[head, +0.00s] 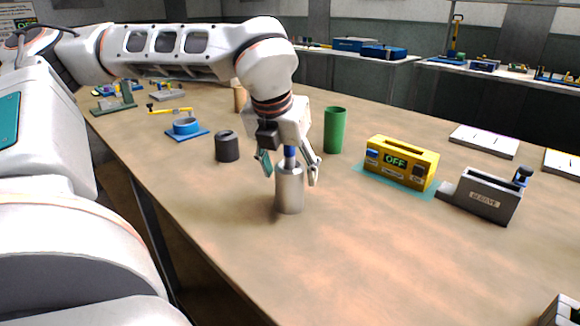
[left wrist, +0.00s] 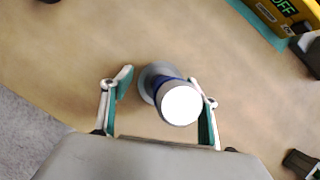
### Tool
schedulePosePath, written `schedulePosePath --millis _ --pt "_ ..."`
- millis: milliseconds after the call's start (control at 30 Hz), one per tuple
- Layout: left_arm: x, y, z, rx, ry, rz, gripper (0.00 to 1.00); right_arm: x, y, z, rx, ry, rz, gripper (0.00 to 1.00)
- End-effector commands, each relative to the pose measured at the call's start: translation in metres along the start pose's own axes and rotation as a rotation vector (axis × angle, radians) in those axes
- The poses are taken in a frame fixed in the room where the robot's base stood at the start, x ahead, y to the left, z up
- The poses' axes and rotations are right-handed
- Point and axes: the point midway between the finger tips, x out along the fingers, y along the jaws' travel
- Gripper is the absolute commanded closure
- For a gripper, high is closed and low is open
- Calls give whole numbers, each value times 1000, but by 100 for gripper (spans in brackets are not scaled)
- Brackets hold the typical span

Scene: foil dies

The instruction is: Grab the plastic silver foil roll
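The silver roll (head: 289,190) stands upright on the table, a shiny cylinder with a narrower blue part at its top. In the left wrist view the roll (left wrist: 180,104) shows from above as a pale round end, with a blue ring and grey body behind it. My left gripper (head: 289,172) points down over it with its fingers apart, one on each side of the upper part. In the left wrist view the open fingers of the left gripper (left wrist: 161,80) flank the roll, with a gap visible on the left. My right gripper is not in view.
A green cylinder (head: 334,130) stands behind the roll and a dark grey cylinder (head: 227,147) to its left. A yellow device marked OFF (head: 401,163) and a grey dispenser (head: 482,195) stand to the right. The table front is clear.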

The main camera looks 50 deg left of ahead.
Motion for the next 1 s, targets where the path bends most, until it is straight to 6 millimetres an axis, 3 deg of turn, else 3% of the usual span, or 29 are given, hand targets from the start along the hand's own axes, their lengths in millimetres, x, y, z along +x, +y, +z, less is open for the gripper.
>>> schedulePosePath --millis 33,167,667,867,1000 --pt "0 0 0 0 0 0 55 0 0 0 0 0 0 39" --pt "0 0 0 0 0 0 86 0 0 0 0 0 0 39" --pt "-12 0 6 0 -5 0 86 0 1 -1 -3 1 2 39" --pt "-42 0 19 -2 -11 -2 86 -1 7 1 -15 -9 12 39" --pt "-77 0 33 -4 -14 -2 86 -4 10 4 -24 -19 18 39"
